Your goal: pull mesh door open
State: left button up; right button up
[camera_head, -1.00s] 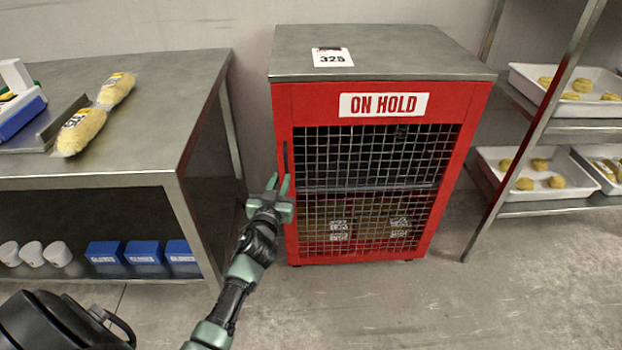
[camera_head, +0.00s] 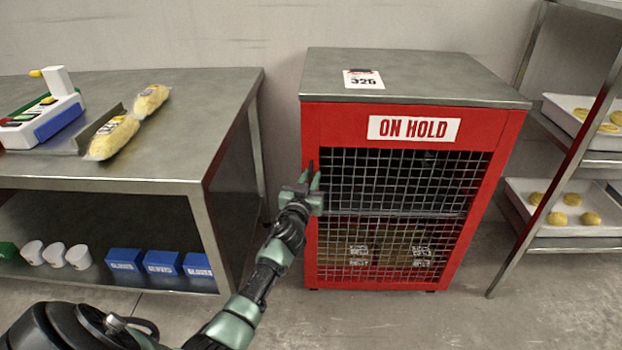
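The mesh door (camera_head: 400,225) is the wire front of the red cabinet marked ON HOLD and looks closed. Its dark upright handle (camera_head: 310,166) is on the door's left edge, partly hidden by my gripper. My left gripper (camera_head: 310,179) is at the handle's lower part, its two green fingers pointing up with a gap between them. The handle appears in line with that gap; I cannot tell whether the fingers touch it. My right gripper is not in view.
A steel table (camera_head: 190,130) stands left of the cabinet, with bagged food (camera_head: 113,137) on top and blue boxes (camera_head: 163,262) below. A rack with white trays (camera_head: 560,228) stands close on the right. The floor (camera_head: 400,320) before the cabinet is clear.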

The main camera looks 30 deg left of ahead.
pick_arm(q)
grip_shut()
dwell(1.3)
